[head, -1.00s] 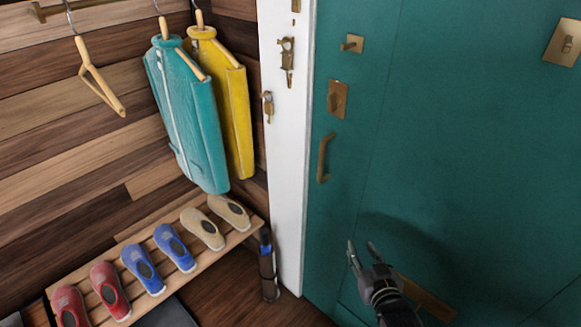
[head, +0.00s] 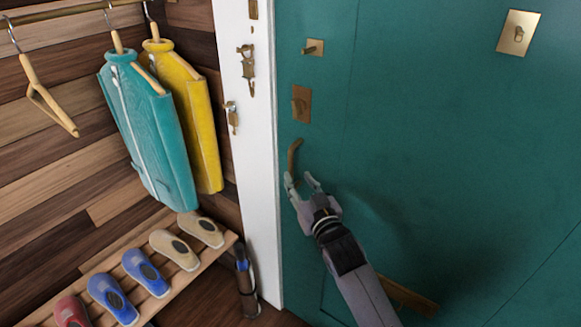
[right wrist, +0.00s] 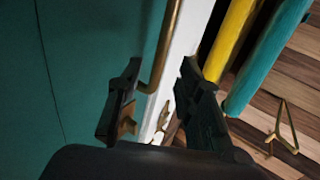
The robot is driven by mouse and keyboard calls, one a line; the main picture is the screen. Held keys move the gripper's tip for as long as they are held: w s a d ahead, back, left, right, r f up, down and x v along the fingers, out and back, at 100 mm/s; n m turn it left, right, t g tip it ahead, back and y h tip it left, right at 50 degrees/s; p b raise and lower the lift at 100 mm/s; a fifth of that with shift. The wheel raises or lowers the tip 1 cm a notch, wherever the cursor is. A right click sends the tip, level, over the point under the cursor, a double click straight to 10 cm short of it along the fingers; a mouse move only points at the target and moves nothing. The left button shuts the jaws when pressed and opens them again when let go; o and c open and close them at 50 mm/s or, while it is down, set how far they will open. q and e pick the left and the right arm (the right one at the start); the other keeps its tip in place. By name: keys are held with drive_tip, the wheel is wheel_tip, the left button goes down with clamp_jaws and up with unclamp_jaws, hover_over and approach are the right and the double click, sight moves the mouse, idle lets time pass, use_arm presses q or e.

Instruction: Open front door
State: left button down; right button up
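The teal front door (head: 440,130) fills the right of the head view and looks closed against its white frame. Its bar-shaped brass handle (head: 294,157) is near the door's left edge, and its lower part is hidden by my right gripper. My right gripper (head: 299,181) is open, with its fingertips at the handle's lower part. In the right wrist view the handle (right wrist: 167,45) runs between the two spread dark fingers (right wrist: 160,75). I cannot tell whether either finger touches it. My left gripper is not in view.
Above the handle are a brass plate with a turn piece (head: 301,103) and a small brass knob (head: 313,47). Brass latch hardware (head: 247,68) is on the white frame (head: 255,180). Coats (head: 150,130) and a shoe rack (head: 225,243) stand left of the door.

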sight(292, 169)
drive_tip(key=x, duration=0.6)
drive_tip(key=shift+w+a, duration=0.1)
drive_tip(key=shift+w, duration=0.2)
drive_tip(key=shift+c, duration=0.6)
clamp_jaws()
